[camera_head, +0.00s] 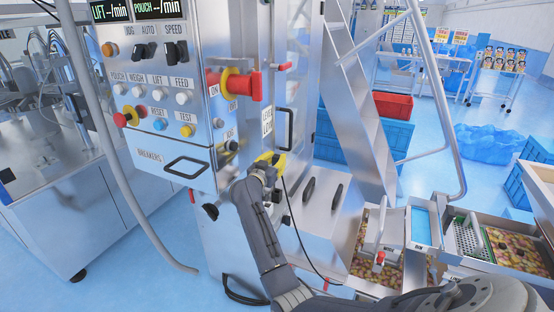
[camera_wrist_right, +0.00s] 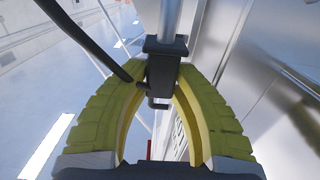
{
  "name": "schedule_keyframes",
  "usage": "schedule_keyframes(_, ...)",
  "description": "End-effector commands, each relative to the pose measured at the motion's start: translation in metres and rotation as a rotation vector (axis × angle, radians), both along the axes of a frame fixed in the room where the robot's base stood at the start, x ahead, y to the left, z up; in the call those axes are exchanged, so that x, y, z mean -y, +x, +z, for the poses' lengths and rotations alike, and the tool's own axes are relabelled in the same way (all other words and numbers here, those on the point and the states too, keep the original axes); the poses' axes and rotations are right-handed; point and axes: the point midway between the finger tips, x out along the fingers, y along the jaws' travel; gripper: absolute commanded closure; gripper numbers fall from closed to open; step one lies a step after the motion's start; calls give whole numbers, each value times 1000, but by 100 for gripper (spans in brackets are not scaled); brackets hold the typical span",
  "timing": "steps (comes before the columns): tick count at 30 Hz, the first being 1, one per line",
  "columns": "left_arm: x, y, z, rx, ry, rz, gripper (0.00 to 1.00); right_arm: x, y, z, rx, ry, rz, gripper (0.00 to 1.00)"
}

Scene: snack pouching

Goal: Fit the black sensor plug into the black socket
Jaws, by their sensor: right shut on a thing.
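My right gripper (camera_head: 272,160) has yellow fingers and is in front of the machine's steel cabinet, below the LEVEL label. In the right wrist view, its fingers (camera_wrist_right: 161,72) close on a small black body, the sensor plug (camera_wrist_right: 162,76). A black cable (camera_wrist_right: 92,44) runs up and left from beside it. A wider black block (camera_wrist_right: 166,46) and a silver rod (camera_wrist_right: 171,14) line up beyond the fingertips; I cannot tell whether these belong to the plug. The fingers hide the plug in the head view. I cannot identify the socket for certain. My left gripper is out of view.
A control panel (camera_head: 160,72) with switches, buttons and a red-yellow rotary handle (camera_head: 235,86) stands left of and above my gripper. A dark fitting (camera_head: 231,146) sits under the AUX label. A lidded steel box (camera_head: 318,215) is lower right. A black cable (camera_head: 297,232) hangs below.

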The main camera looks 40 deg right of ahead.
Motion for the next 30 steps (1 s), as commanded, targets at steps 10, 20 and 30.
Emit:
schedule_keyframes(10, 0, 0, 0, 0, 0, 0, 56, 0, 0, -14, -1, -1, 0, 99)
schedule_keyframes(20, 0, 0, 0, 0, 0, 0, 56, 0, 0, -28, 0, 0, 0, 99)
schedule_keyframes(30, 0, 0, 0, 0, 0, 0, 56, 0, 0, -42, 0, -1, 0, 99)
